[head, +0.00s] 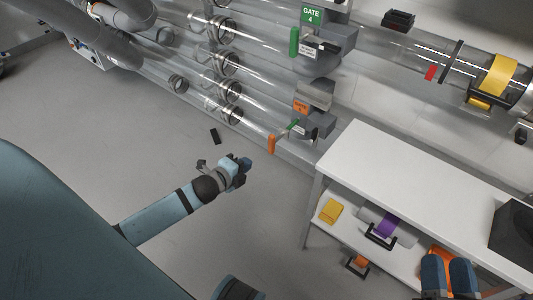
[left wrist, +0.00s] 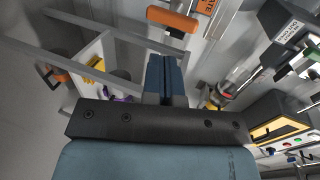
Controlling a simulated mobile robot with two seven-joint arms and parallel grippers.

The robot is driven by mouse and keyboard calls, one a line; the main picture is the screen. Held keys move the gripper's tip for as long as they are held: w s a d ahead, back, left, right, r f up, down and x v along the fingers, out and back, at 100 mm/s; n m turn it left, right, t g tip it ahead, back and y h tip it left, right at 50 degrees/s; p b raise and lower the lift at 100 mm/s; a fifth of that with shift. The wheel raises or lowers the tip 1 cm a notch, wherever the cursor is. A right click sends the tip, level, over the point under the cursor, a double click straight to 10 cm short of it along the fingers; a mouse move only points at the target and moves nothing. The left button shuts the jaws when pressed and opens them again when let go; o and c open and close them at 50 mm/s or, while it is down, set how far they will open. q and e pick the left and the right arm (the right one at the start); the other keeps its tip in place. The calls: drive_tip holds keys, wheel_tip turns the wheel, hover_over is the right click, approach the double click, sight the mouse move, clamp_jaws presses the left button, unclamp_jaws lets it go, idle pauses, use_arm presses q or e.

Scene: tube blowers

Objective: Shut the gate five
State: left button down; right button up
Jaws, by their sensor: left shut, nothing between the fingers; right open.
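A grey gate housing with an orange sign (head: 301,107) sits on the lowest clear tube, below the gate with the green GATE 4 sign (head: 311,15). The orange sign's number is not readable. An orange handle (head: 271,143) sticks out on its near side; an orange handle also shows at the top of the left wrist view (left wrist: 172,20), close beyond my fingertips. My left gripper (head: 246,164) is shut and empty, just left of and below the handle, apart from it. Its closed fingers show in the left wrist view (left wrist: 164,75). My right gripper (head: 449,277) is open at the lower right.
A white table (head: 420,180) with a lower shelf stands at the right, holding a yellow block (head: 331,211) and a purple-banded tube (head: 388,224). A black box (head: 513,235) sits on its top. Clear tubes run across the top. The floor left of the table is mostly clear.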

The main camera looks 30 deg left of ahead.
use_arm(q)
drive_tip(key=b, duration=0.3)
approach(283, 131)
drive_tip(key=f, duration=0.1)
drive_tip(key=s+f, duration=0.2)
drive_tip(key=f, duration=0.1)
drive_tip(key=shift+a, duration=0.1)
drive_tip(key=shift+w+r, duration=0.15)
drive_tip(key=shift+w, duration=0.5)
use_arm(e)
drive_tip(key=f, duration=0.1)
drive_tip(key=f+g, duration=0.1)
drive_tip(key=f, duration=0.1)
drive_tip(key=shift+w+a+f, duration=0.15)
drive_tip(key=shift+a+f, duration=0.15)
drive_tip(key=shift+f, duration=0.1)
use_arm(q)
drive_tip(key=w, duration=0.6)
drive_tip(key=w+p, duration=0.1)
drive_tip(key=w, duration=0.2)
drive_tip(key=shift+d, duration=0.4)
drive_tip(key=shift+w, duration=0.25)
drive_tip(key=shift+r, duration=0.25)
use_arm(e)
drive_tip(key=shift+s+r, duration=0.3)
drive_tip(key=shift+r, duration=0.25)
use_arm(q)
drive_tip(key=shift+w+r, duration=0.1)
use_arm(e)
drive_tip(key=shift+r, duration=0.1)
